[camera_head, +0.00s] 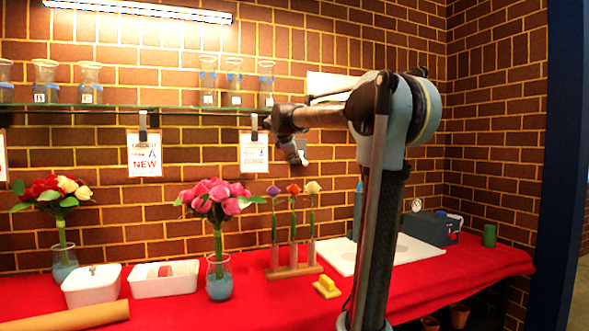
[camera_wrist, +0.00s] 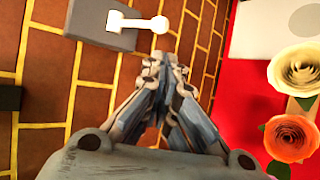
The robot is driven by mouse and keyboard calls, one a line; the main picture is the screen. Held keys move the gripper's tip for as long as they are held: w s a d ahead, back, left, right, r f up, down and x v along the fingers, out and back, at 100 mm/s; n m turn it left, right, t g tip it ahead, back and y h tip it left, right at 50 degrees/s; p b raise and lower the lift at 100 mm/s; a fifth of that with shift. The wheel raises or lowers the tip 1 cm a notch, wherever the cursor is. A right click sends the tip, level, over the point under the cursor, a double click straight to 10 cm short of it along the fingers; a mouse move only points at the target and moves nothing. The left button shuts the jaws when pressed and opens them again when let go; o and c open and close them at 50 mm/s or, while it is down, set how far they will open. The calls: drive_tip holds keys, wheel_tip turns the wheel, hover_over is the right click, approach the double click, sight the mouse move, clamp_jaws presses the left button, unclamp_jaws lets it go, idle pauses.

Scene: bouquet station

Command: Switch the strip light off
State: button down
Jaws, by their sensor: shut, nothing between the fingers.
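The strip light (camera_head: 140,10) is on, glowing white high on the brick wall at the upper left of the head view. A grey switch box (camera_wrist: 103,22) with a white lever (camera_wrist: 148,24) ending in a round knob is on the wall in the wrist view. My gripper (camera_wrist: 155,68) is shut and empty, its tips pointing at the wall just below the lever in the picture, with a visible gap. In the head view my gripper (camera_head: 297,158) is before the wall, right of the hanging cards; a small white part beside it may be the lever, mostly hidden.
A glass shelf (camera_head: 150,107) with several beakers runs above hanging cards (camera_head: 144,155). Below, the red table (camera_head: 420,290) holds vases of flowers, white tubs, a stand (camera_head: 294,271) with three single flowers, a yellow block (camera_head: 326,287) and a grey box (camera_head: 432,228).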

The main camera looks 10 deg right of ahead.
drive_tip(key=shift+w+a+r, duration=0.15)
drive_tip(key=shift+w+a, duration=0.1)
drive_tip(key=shift+a, duration=0.05)
drive_tip(key=x, duration=1)
